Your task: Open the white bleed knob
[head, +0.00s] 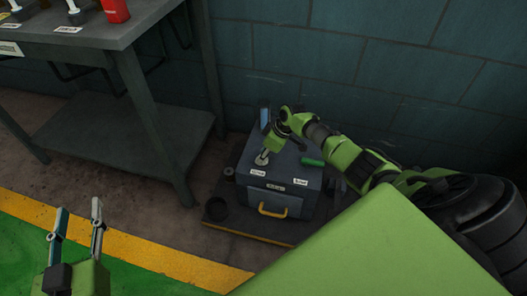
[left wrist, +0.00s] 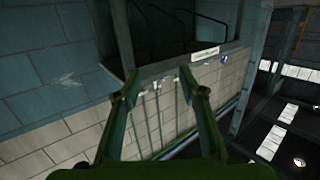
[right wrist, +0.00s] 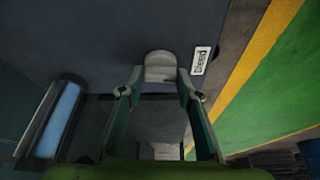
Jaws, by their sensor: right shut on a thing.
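The white bleed knob (head: 261,159) sits on top of a dark grey box (head: 243,171) on the floor. It also shows as a pale rounded piece in the right wrist view (right wrist: 160,62), beside a label reading "Bleed" (right wrist: 201,60). My right gripper (head: 266,151) reaches down onto the knob, and its fingers are closed on either side of it. The knob's base is partly hidden by the fingers. My left gripper (head: 79,208) is open and empty at the lower left, far from the box, with its fingers apart in the left wrist view too.
A metal workbench (head: 140,20) stands left. Block wall is behind; the striped floor in front is clear.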

